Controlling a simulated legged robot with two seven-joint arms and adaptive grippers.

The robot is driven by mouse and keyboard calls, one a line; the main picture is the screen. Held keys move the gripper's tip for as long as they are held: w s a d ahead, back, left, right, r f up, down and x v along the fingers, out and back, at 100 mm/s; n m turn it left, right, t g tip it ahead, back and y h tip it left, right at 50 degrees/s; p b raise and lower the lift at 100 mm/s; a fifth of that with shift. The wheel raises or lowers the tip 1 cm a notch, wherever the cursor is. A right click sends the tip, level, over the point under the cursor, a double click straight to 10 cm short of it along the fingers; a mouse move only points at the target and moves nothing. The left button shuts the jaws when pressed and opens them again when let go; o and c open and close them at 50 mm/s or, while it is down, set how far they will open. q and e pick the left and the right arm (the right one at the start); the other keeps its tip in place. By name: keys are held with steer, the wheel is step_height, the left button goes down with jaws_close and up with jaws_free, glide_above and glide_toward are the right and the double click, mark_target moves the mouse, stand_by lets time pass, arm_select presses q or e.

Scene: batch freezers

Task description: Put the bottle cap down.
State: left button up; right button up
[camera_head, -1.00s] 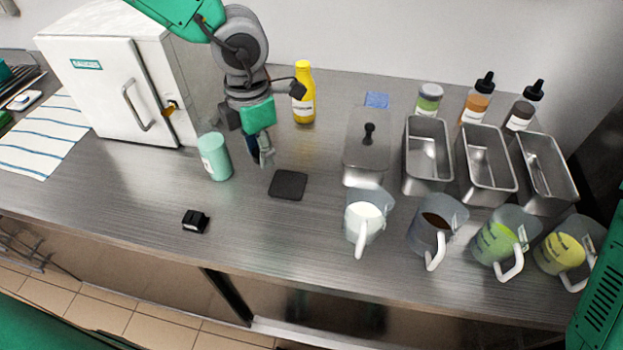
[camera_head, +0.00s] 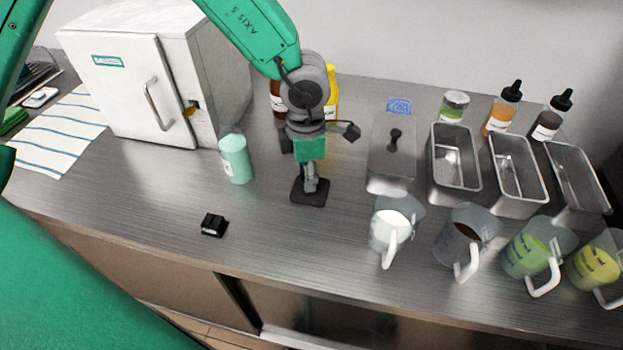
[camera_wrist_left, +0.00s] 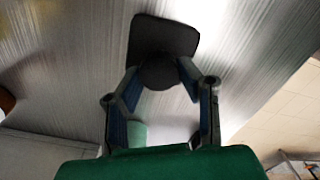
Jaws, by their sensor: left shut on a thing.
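The bottle cap (camera_wrist_left: 159,75) is a dark round piece between the fingertips of my left gripper (camera_head: 310,186). The gripper also shows in the left wrist view (camera_wrist_left: 160,78), shut on the cap. In the head view the fingers hide the cap. The fingertips are over a black square mat (camera_head: 299,197), which also shows in the left wrist view (camera_wrist_left: 165,33) behind the cap. I cannot tell whether the cap touches the mat. My right gripper is not in view.
A mint-green cup (camera_head: 236,160) stands left of the mat, and a small black block (camera_head: 214,225) lies front left. A lidded steel container (camera_head: 391,158) and a white-handled jug (camera_head: 391,228) are to the right. A brown bottle (camera_head: 278,97) and yellow bottle (camera_head: 332,93) stand behind.

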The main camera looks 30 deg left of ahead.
arm_select(q)
steer(key=shift+a+f, duration=0.4)
steer(key=shift+f, duration=0.4)
steer(key=shift+w+a+f, duration=0.1)
steer(key=shift+a+f, duration=0.05)
steer(key=shift+a, duration=0.05)
steer(key=shift+d, duration=1.1)
steer(key=shift+d+f, duration=0.2)
steer(key=shift+d, duration=0.1)
steer(key=o, duration=0.8)
steer(key=shift+a, duration=0.2)
steer(key=shift+a+f, duration=0.15)
steer(key=shift+a, duration=0.55)
steer(key=shift+a+f, duration=0.1)
steer(key=shift+a, duration=0.2)
steer(key=shift+s+d, duration=0.2)
steer(key=shift+d, duration=0.4)
steer(key=shift+w+d, duration=0.1)
steer(key=shift+d, duration=0.15)
steer(key=shift+a+r, duration=0.3)
steer(key=shift+r, duration=0.25)
step_height(320, 180, up, 12)
steer(key=shift+r+p, duration=0.1)
steer(key=shift+p, duration=0.4)
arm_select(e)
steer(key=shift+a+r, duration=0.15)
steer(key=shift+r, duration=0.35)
